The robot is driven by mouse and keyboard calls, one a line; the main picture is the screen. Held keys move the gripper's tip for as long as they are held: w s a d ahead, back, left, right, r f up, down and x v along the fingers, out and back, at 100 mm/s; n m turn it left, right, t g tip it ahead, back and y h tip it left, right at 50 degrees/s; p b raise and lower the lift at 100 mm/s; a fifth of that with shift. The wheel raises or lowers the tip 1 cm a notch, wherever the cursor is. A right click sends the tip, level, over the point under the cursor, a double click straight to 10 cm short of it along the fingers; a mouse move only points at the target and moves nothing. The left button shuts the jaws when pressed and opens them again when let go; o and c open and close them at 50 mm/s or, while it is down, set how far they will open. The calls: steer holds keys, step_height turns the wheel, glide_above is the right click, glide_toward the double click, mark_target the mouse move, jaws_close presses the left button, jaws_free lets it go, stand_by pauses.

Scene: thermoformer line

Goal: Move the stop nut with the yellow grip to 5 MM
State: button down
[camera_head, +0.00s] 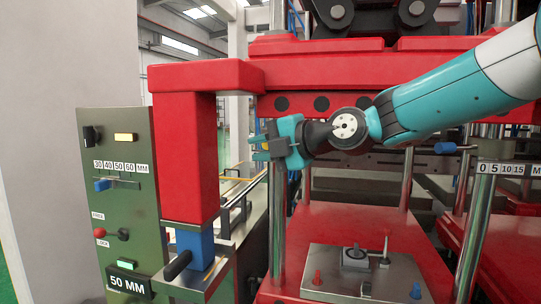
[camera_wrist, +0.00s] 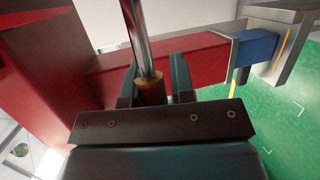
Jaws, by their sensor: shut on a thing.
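My gripper (camera_head: 268,147) is at the upper part of the left front steel post (camera_head: 277,230) of the red press. In the wrist view, my gripper's two dark fingers (camera_wrist: 155,72) stand on either side of a yellow-brown grip, the stop nut (camera_wrist: 151,91), around the steel rod (camera_wrist: 142,40). The fingers are shut on it. A scale plate marked 0, 5, 10, 15 MM (camera_head: 507,168) is on the right post, far from my gripper. No scale mark beside the held nut is readable.
A blue grip (camera_head: 445,148) sticks out left of the right scale. A green panel (camera_head: 130,200) at left has a 30–60 MM slider (camera_head: 103,185), a red knob and a display (camera_head: 129,284) reading 50 MM. A red column (camera_head: 187,150) stands close left of my gripper. A metal plate (camera_head: 365,270) lies below.

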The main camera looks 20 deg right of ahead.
steer(key=c, duration=1)
jaws_free()
steer(key=shift+s, duration=0.1)
steer(key=shift+o, duration=0.2)
steer(key=shift+s+d+b, duration=0.2)
steer(key=shift+d+b, duration=0.05)
steer(key=shift+b, duration=0.05)
steer(key=b+v, duration=0.5)
steer(key=v, duration=0.6)
steer(key=shift+s+b, duration=0.2)
steer(key=shift+b, duration=0.15)
steer(key=shift+d+r, duration=0.1)
steer(key=shift+r, duration=0.05)
